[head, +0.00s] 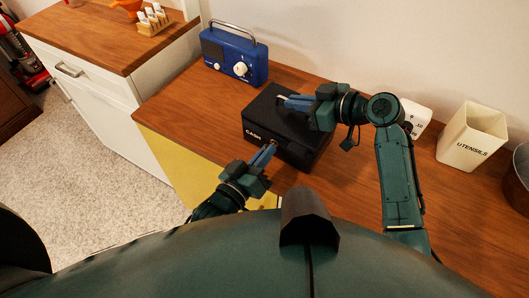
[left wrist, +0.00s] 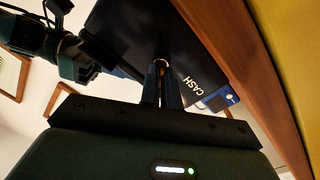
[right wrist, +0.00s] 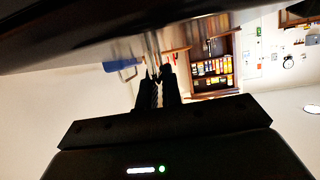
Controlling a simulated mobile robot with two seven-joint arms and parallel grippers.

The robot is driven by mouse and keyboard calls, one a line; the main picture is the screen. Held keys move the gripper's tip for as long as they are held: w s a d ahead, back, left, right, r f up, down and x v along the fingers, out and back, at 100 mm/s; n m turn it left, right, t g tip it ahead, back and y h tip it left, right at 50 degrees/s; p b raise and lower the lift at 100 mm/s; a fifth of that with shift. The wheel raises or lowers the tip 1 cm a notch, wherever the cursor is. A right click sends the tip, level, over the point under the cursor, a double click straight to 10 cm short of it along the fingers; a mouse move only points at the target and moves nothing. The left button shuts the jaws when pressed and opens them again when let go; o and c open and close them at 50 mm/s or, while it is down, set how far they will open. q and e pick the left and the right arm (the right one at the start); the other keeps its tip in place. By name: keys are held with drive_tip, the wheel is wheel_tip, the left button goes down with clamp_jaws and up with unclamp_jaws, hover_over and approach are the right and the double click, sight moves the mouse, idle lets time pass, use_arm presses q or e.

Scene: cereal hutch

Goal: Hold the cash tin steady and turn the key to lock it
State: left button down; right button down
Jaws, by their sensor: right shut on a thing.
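The black cash tin (head: 262,111) stands on the wooden counter, its CASH lettering facing the front left. It also shows in the left wrist view (left wrist: 205,50). My right gripper (head: 283,102) reaches in from the right and is shut on the tin at its top; the exact part gripped is unclear. My left gripper (head: 272,146) is at the tin's front face, beside the lettering. In the left wrist view its fingers are close together, with a small brassy piece, apparently the key (left wrist: 160,64), at their tips. Whether they grip it is unclear. The keyhole is hidden.
A blue radio (head: 234,58) stands behind and left of the tin. A cream utensils holder (head: 472,136) and a partly hidden white object (head: 417,116) are to the right. A white cabinet (head: 122,105) with a wooden top holds a toast rack (head: 154,20). Counter between radio and front edge is clear.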

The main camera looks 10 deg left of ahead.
use_arm(q)
drive_tip(key=m, duration=0.6)
drive_tip(key=shift+m, duration=0.3)
idle(0.4)
drive_tip(key=c, duration=1.6)
unclamp_jaws()
drive_tip(key=shift+s, duration=0.1)
drive_tip(key=shift+v, duration=5.95)
use_arm(e)
drive_tip(key=c, duration=1.5)
unclamp_jaws()
use_arm(q)
drive_tip(key=shift+a, duration=0.1)
use_arm(e)
drive_tip(key=shift+d, duration=0.1)
drive_tip(key=v, duration=1.1)
drive_tip(key=shift+s+d, duration=0.3)
